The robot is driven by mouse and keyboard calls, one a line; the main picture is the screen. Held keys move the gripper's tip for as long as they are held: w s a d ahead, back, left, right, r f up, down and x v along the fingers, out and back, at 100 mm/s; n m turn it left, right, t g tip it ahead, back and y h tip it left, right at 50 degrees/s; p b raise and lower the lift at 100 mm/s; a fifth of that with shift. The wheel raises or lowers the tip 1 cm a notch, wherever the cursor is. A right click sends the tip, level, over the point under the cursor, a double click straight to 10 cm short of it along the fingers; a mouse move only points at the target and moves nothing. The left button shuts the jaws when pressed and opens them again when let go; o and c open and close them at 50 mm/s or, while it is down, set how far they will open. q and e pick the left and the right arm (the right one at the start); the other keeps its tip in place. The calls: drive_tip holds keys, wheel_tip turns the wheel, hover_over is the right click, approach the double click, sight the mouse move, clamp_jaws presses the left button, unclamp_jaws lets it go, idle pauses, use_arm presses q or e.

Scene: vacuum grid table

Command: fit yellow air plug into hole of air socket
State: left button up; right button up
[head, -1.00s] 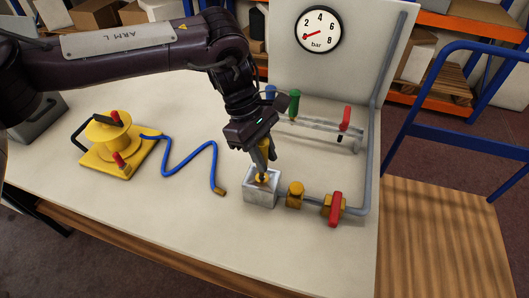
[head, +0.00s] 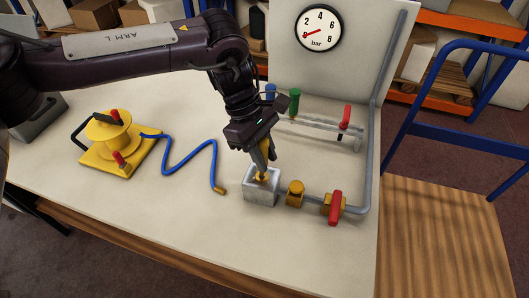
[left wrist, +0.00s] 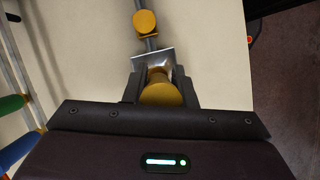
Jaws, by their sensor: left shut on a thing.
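The yellow air plug (head: 261,176) is between the fingers of my left gripper (head: 264,164), which is shut on it. In the left wrist view the plug's round yellow end (left wrist: 161,93) shows between the dark fingers. The air socket (head: 260,193) is a grey metal block on the table. The plug stands at the block's top face, over the hole; its lower end and the hole are hidden, so I cannot tell how deep it sits. The block also shows in the left wrist view (left wrist: 152,58) beyond the fingers. My right gripper is not in view.
Right of the block are a brass fitting (head: 295,194) and a red-handled valve (head: 335,208) on a grey pipe. A yellow reel (head: 108,135) with a blue hose (head: 183,159) lies left. A gauge panel (head: 350,75) stands behind. The table front (head: 180,235) is clear.

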use_arm(q)
drive_tip(key=shift+f+b, duration=0.9)
drive_tip(key=shift+f, duration=0.8)
idle(0.6)
drive_tip(key=o, duration=1.1)
drive_tip(key=shift+c, duration=0.2)
drive_tip(key=b+v, duration=0.1)
drive_tip(key=v, duration=0.6)
drive_tip(key=shift+r, duration=0.4)
